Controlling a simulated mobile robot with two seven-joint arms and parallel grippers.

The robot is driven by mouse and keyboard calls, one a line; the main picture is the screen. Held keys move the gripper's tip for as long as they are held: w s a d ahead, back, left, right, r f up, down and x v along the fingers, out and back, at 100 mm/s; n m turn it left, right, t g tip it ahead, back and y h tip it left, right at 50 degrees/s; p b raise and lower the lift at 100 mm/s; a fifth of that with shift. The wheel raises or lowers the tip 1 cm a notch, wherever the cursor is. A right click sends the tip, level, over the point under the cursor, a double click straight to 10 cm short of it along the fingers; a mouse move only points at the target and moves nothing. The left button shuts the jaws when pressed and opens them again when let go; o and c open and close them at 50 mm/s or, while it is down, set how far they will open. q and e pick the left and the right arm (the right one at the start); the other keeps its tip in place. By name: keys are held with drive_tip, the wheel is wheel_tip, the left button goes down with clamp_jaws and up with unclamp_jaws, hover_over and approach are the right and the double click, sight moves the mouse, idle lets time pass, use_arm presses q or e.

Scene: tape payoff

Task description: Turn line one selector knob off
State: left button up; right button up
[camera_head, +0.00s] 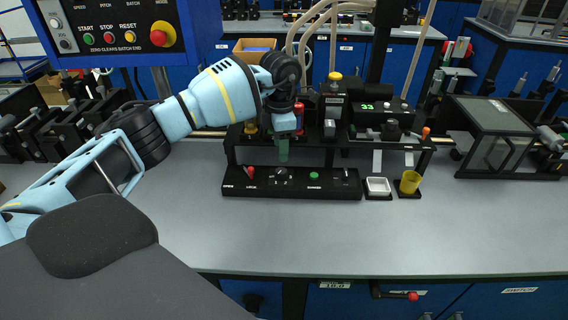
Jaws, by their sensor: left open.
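A black control strip (333,190) lies on the grey bench, with small labels along its front. A dark round knob (281,174) with pale marks around it sits on the strip. Its label is too small to read, so I cannot tell for certain that it is the line one selector or which way it points. My left gripper (283,152) points down just above and behind this knob, with open jaws. Whether a fingertip touches the knob cannot be told. My right gripper is not in view.
The strip also bears a red-tipped lever (250,171) and a green button (314,176). A black rack stands behind it, with a unit (381,108) showing green digits. A white tray (377,187) and a yellow cup (410,182) stand right. The front bench (330,240) is clear.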

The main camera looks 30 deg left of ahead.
sight(281, 170)
use_arm(q)
drive_tip(key=shift+s+f, duration=0.15)
drive_tip(key=shift+f, duration=0.3)
wheel_tip(281, 170, down, 7)
drive_tip(key=shift+r, duration=0.1)
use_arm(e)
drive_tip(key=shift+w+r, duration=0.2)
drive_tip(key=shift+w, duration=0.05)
use_arm(q)
drive_tip(key=c, duration=1)
drive_tip(key=shift+o, duration=0.2)
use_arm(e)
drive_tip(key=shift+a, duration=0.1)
